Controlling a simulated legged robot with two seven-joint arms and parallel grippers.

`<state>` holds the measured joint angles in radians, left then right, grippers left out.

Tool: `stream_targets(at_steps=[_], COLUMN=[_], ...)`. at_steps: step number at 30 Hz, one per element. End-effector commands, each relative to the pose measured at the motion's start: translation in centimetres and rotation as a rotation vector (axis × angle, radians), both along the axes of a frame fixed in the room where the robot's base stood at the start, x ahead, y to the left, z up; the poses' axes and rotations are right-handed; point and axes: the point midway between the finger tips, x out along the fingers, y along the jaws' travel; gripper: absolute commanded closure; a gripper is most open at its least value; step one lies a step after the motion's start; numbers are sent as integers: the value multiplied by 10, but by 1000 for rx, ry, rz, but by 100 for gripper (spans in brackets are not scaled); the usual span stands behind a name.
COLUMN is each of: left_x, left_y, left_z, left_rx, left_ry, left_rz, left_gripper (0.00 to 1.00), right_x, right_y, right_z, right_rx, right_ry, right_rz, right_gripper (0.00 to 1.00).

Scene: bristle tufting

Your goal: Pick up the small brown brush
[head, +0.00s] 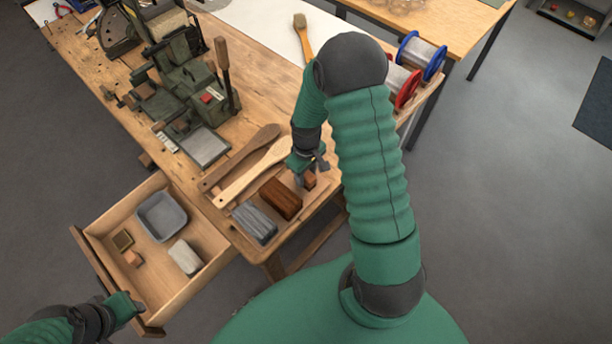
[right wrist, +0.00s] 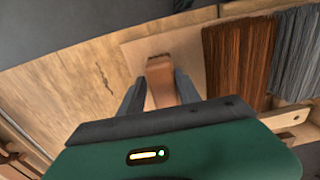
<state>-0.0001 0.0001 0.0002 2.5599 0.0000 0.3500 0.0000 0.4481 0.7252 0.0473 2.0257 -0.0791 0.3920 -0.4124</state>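A small brown block-like piece, which I take for the small brown brush (head: 310,181), is at the right end of the board beside the bristle bundles. It shows larger in the right wrist view (right wrist: 161,82), where its lower part runs behind my gripper's body. My right gripper (head: 309,168) is down at it, with one finger on each side. Narrow gaps seem to show beside the fingers, so it looks open around the piece. My left gripper (head: 128,308) is at the drawer's front edge; its fingers are too unclear to read.
A brown bristle bundle (head: 281,198) and a grey one (head: 254,223) lie close left of my right gripper. Two wooden brush handles (head: 240,160) lie behind them. The open drawer (head: 172,298) holds a grey tray (head: 161,216) and small blocks. A green machine (head: 185,95) stands farther back.

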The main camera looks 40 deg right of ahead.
Motion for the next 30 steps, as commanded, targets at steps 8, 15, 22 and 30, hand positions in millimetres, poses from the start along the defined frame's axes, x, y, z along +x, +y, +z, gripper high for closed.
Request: stream_targets(at_steps=[8,15,22,30], left_x=[0,0,0,0], left_y=[0,0,0,0], left_z=[0,0,1,3], left_rx=[0,0,0,0], left_ry=[0,0,0,0], left_rz=[0,0,0,0], left_gripper=[64,64,64,64], right_x=[0,0,2,2], right_y=[1,0,-1,0], right_z=[1,0,27,89], right_rx=[-2,-1,-3,-4], right_ry=[0,-1,-6,-4], right_rz=[1,1,1,1], right_gripper=[99,100,100,100])
